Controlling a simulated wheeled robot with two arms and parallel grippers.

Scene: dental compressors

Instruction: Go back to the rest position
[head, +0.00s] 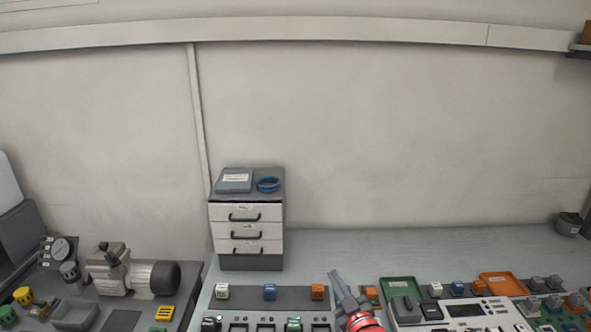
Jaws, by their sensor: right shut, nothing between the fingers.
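My right gripper (338,279) shows at the bottom centre, grey, with a red and white band on the wrist behind it. Its fingers are shut and nothing is held between them. It points up and to the left in the picture, over the right end of a grey block rack (294,296), close to an orange block (318,292). I cannot tell the height of the gripper above the table. My left gripper is not in view.
A drawer cabinet (246,240) stands on the table (430,247), with a blue ring (268,184) on top. A compressor (135,275) sits at left. A control panel (460,315), green tray (400,287) and orange tray (503,285) lie at right.

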